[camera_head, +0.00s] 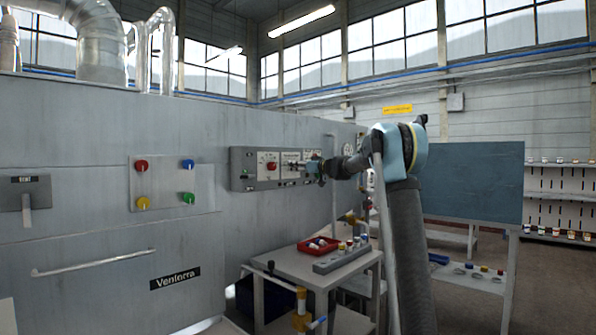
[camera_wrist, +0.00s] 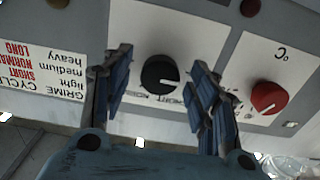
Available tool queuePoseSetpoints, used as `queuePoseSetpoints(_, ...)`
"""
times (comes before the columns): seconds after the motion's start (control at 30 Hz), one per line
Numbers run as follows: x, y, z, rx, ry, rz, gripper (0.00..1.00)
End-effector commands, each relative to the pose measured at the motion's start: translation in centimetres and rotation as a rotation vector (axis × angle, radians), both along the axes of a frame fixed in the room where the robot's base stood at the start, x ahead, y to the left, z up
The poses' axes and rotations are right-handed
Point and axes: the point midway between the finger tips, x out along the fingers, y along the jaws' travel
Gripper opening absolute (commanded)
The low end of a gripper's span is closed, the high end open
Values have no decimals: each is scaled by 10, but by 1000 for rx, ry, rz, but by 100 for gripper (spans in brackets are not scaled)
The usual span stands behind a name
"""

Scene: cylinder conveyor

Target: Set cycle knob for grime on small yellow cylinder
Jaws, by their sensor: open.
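The cycle knob is a round black dial (camera_wrist: 160,77) with a white pointer line, on a white plate in the wrist view. The pointer aims toward the right of that picture. My gripper (camera_wrist: 160,62) is open, with one blue-padded finger on each side of the dial; I cannot tell whether either touches it. The printed GRIME/CYCLE card (camera_wrist: 45,75) lists light, medium, heavy beside SHORT, NORMAL, LONG, and appears upside down. In the head view my gripper (camera_head: 314,169) is at the control panel (camera_head: 241,171) and hides the dial. The small yellow cylinder cannot be made out for certain.
A red knob (camera_wrist: 266,97) marked °C sits right of the dial in the wrist view. Below the panel, a table (camera_head: 282,262) holds a red tray (camera_head: 303,247) and a grey rack (camera_head: 325,266) of small cylinders.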

Motion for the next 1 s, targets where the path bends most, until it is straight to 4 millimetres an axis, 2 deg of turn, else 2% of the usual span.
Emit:
queuePoseSetpoints(0.3, 2, 2, 0, 0, 0, 0, 54)
queuePoseSetpoints(0.33, 2, 2, 0, 0, 0, 0, 52)
queuePoseSetpoints(0.5, 2, 2, 0, 0, 0, 0, 13)
queuePoseSetpoints(0.53, 2, 2, 0, 0, 0, 0, 10)
queuePoseSetpoints(1.0, 2, 2, 0, 50, 65, -2, 10)
